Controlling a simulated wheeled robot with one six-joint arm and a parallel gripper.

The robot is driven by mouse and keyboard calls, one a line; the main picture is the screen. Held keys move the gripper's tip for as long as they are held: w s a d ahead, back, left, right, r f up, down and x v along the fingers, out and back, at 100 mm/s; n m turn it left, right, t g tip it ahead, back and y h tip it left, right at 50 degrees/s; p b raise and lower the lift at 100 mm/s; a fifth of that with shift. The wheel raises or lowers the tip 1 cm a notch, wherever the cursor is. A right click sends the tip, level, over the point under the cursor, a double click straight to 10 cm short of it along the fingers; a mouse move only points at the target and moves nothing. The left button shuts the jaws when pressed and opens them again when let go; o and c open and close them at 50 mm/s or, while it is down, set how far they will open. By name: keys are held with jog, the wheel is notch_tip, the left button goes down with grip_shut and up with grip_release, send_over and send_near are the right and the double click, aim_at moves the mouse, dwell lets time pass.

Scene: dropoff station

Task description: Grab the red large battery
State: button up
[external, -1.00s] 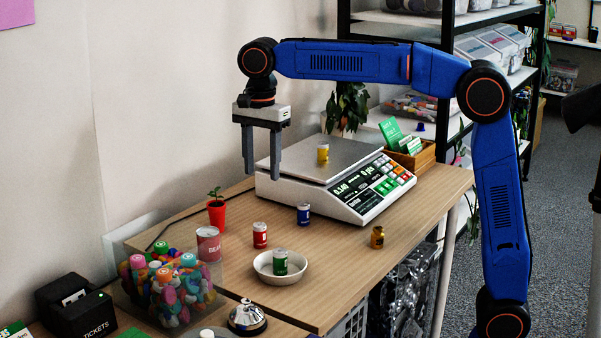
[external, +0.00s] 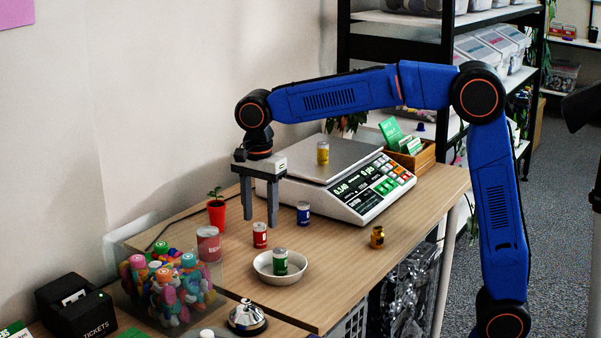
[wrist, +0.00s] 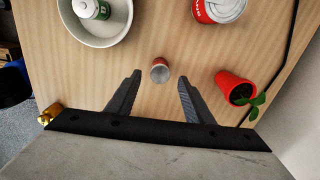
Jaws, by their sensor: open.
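My gripper (external: 259,222) is open and empty, pointing down above and slightly behind the battery in the external view. Its fingers (wrist: 159,80) lie apart on both sides of the battery's line in the wrist view. I see no contact with the battery.
A white bowl (external: 264,272) holds a green battery (external: 281,262). A blue battery (external: 303,213), a gold battery (external: 377,237), a red can (external: 208,244) and a red plant pot (external: 217,213) stand around. The scale (external: 345,205) carries a yellow battery (external: 323,153).

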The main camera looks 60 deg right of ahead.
aim_at(260, 224)
jog(key=shift+a+f, duration=0.1)
jog(key=shift+f, duration=2.55)
grip_shut()
jog(key=shift+r, duration=0.15)
